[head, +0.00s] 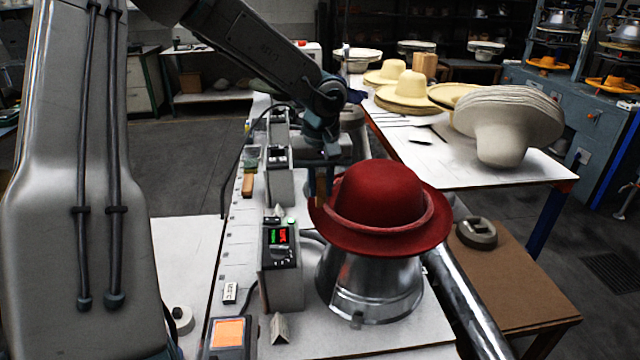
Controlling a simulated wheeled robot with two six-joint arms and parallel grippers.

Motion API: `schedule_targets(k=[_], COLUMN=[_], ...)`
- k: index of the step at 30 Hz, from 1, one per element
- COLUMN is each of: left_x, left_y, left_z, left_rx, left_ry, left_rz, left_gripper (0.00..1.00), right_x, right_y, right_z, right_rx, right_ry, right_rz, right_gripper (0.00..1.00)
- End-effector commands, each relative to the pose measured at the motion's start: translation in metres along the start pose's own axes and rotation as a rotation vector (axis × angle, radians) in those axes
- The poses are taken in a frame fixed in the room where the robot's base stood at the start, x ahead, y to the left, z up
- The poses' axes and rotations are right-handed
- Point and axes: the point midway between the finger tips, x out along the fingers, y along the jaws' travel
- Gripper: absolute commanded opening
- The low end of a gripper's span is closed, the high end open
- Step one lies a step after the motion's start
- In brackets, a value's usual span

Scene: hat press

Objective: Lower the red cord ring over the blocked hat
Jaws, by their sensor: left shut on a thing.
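A dark red felt hat (376,190) sits brim-out on a round metal block (370,288). The red cord ring (388,231) shows as a raised band around the lower crown, just above the brim. Its right side stands out a little from the crown; its far side is hidden behind the crown. My left gripper (322,190) points down at the hat's left rear edge, beside the crown. It is shut on the cord ring, though the gripped part is hard to make out against the hat. My right gripper is not in view.
A control box with a lit display (280,250) stands close left of the block. A metal rail (468,300) runs along the right. A side table (520,280) holds a grey round part (477,233). Stacked pale hats (508,115) lie on the table behind.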

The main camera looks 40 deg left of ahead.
Motion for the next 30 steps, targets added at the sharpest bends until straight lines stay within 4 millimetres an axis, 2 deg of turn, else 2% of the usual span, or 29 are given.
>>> schedule_targets(k=[8, 9, 12, 22, 30], left_x=[0.000, 0.000, 0.000, -0.002, -0.019], left_y=[0.000, 0.000, 0.000, 0.000, 0.000], left_z=[0.000, 0.000, 0.000, 0.000, -0.001], left_rx=[0.000, 0.000, 0.000, 0.000, 0.000], left_ry=[0.001, 0.001, 0.001, 0.000, 0.001], left_rz=[0.000, 0.000, 0.000, 0.000, 0.000], left_gripper=[0.00, 0.27, 0.45, 0.45, 0.45], right_x=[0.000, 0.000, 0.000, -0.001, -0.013], right_y=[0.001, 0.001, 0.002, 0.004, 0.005], right_z=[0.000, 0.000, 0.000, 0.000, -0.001], right_rx=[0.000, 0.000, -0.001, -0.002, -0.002], right_ry=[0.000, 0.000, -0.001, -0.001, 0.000], right_rz=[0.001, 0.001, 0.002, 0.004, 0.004], right_gripper=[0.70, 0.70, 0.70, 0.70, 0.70])
